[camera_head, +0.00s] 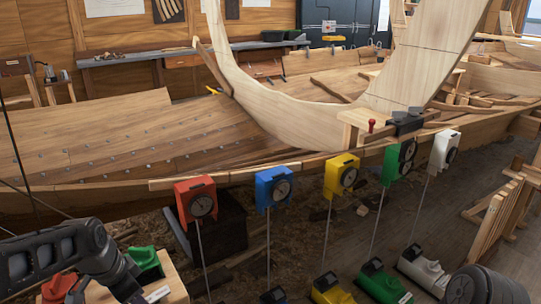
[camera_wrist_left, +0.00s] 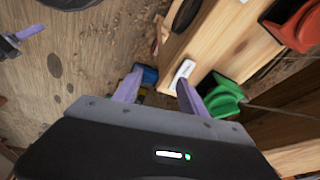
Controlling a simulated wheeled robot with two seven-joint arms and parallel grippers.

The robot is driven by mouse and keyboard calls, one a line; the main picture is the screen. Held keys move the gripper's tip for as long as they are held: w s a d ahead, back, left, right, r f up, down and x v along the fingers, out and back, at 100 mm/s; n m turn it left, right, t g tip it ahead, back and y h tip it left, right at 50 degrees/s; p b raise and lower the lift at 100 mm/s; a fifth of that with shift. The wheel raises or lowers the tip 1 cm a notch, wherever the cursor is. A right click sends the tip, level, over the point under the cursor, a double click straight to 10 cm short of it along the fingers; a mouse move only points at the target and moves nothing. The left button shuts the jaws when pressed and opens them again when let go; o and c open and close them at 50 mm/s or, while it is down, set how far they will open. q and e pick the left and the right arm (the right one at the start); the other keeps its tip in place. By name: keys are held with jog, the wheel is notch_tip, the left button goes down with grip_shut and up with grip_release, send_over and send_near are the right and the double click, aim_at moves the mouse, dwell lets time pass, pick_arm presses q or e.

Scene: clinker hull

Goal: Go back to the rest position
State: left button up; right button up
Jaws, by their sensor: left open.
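My left arm (camera_head: 75,255) comes in at the lower left of the head view, its end low beside a wooden block (camera_head: 170,285). In the left wrist view my left gripper (camera_wrist_left: 158,82) is open, with two pale purple fingers apart and nothing visibly held. Beyond its fingertips are the wooden block with a white label (camera_wrist_left: 182,74) and a small blue part (camera_wrist_left: 149,75). A green holder (camera_wrist_left: 222,95) is just right of the right finger. A dark rounded part (camera_head: 485,285) shows at the lower right of the head view; my right gripper does not show.
A row of dial boxes hangs along the hull plank: red (camera_head: 196,200), blue (camera_head: 273,187), yellow (camera_head: 341,176), green (camera_head: 398,162) and white (camera_head: 444,150). Thin rods run down to coloured floor clamps (camera_head: 380,282). A wooden rack (camera_head: 500,210) stands at the right.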

pick_arm(q)
jog(key=w+d+f+n+t, duration=0.2)
jog(key=w+d+f+n, duration=0.25)
jog(key=f, duration=0.25)
jog(key=s+d+f+n+h, duration=0.2)
jog(key=s+d+f+n, duration=0.25)
jog(key=d+f, duration=0.75)
jog(key=s+d+f+g, duration=0.1)
jog(key=s+d+f, duration=0.2)
jog(key=s, duration=0.3)
jog(key=s+d+f+g, duration=0.1)
jog(key=s+d+f, duration=0.2)
jog(key=s+f, duration=0.2)
jog(key=s+d+f+g+h, duration=0.1)
jog(key=s+d+f+g, duration=0.1)
jog(key=s, duration=0.6)
jog(key=x, duration=0.3)
jog(key=shift+d, duration=0.15)
